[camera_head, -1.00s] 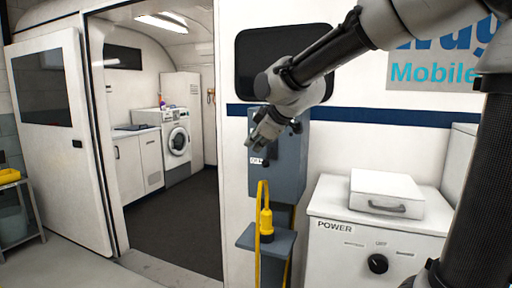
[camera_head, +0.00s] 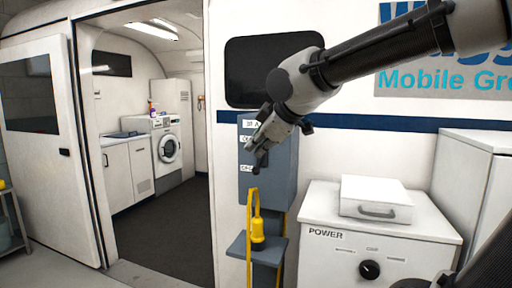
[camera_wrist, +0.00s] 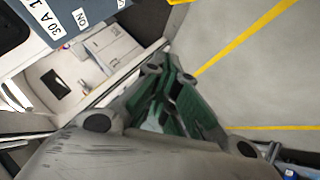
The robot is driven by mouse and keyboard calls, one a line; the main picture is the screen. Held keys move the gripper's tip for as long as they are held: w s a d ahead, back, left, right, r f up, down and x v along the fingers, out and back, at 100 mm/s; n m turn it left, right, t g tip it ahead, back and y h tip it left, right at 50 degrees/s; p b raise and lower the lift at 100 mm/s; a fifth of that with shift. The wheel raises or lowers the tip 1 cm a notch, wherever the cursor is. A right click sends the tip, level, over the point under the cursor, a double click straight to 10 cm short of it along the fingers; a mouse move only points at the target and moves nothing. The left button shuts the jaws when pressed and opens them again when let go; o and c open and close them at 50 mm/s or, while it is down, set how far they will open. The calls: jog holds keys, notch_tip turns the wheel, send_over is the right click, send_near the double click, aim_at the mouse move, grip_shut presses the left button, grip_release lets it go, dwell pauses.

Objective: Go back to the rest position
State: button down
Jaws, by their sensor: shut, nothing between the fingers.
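My gripper (camera_head: 257,147) is shut and empty in the head view. It hangs in front of the blue-grey electrical box (camera_head: 281,185) on the van's outer wall, fingers pointing down and left. I cannot tell whether it touches the box. In the wrist view my gripper (camera_wrist: 165,72) also shows shut, and the labelled face of the box (camera_wrist: 75,14) is at the upper left. A yellow plug with its cable (camera_head: 257,232) is at the small shelf (camera_head: 240,246) under the box.
A white power cabinet (camera_head: 325,262) with a black knob and a white lidded case (camera_head: 377,198) stands at the right. The van doorway is open at the left, with a white door (camera_head: 45,150) and a washing machine (camera_head: 167,150) inside. The wrist view shows floor with yellow lines (camera_wrist: 245,40).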

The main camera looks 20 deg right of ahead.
jog(key=s+d+f+m+g+h, duration=0.1)
jog(key=s+d+f+m+g, duration=0.1)
jog(key=s+d+f+m, duration=0.4)
jog(key=s+d+f+m+g+h, duration=0.2)
jog(key=s+d+f+m, duration=0.4)
jog(key=s+d, duration=0.5)
jog(key=s+m+g, duration=0.1)
jog(key=s, duration=0.3)
jog(key=shift+f+h, duration=0.15)
jog(key=shift+h, duration=0.15)
jog(key=shift+w+d, duration=0.1)
